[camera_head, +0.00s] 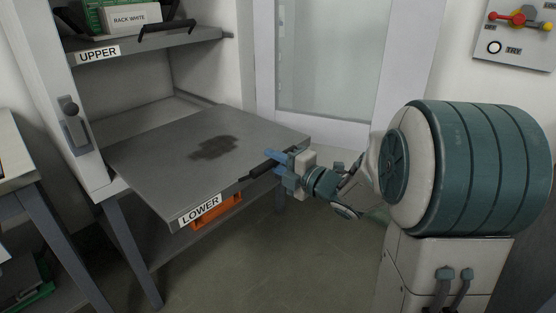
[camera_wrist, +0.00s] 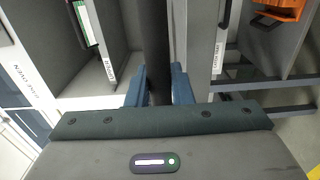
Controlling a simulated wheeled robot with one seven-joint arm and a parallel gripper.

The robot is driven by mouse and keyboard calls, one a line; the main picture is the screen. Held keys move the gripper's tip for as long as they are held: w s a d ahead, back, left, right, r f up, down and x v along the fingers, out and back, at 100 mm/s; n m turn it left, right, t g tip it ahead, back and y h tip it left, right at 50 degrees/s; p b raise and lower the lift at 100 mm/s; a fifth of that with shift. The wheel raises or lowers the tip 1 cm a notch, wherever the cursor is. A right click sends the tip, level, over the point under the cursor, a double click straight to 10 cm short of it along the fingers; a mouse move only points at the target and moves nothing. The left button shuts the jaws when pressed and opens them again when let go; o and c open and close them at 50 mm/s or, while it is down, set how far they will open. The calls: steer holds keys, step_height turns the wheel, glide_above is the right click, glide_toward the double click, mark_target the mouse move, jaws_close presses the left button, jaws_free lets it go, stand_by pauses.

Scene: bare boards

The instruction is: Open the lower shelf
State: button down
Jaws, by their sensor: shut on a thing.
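The lower shelf (camera_head: 165,165) is a grey board with a dark stain and a "LOWER" label on its front edge. It sticks out well past the front of the cabinet. A black bar handle (camera_head: 262,168) runs along its front edge. My gripper (camera_head: 278,161) is shut on this handle at its right part. In the wrist view the dark handle (camera_wrist: 157,50) passes between my blue fingers (camera_wrist: 158,88). The "LOWER" label also shows in the wrist view (camera_wrist: 218,57).
The upper shelf (camera_head: 190,38) is inside the cabinet above, holding a "BACK WHITE" box (camera_head: 130,18) and green items. An orange object (camera_head: 215,211) is under the lower shelf. A side table (camera_head: 22,160) stands at left. The floor in front (camera_head: 240,270) is clear.

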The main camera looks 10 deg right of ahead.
steer(key=shift+s+d, duration=0.15)
steer(key=shift+s, duration=0.1)
steer(key=c, duration=1.3)
jaws_free()
steer(key=shift+d, duration=0.1)
steer(key=p+v, duration=0.2)
steer(key=v, duration=1.1)
steer(key=shift+s+d, duration=0.2)
steer(key=shift+s, duration=0.1)
steer(key=shift+p, duration=0.3)
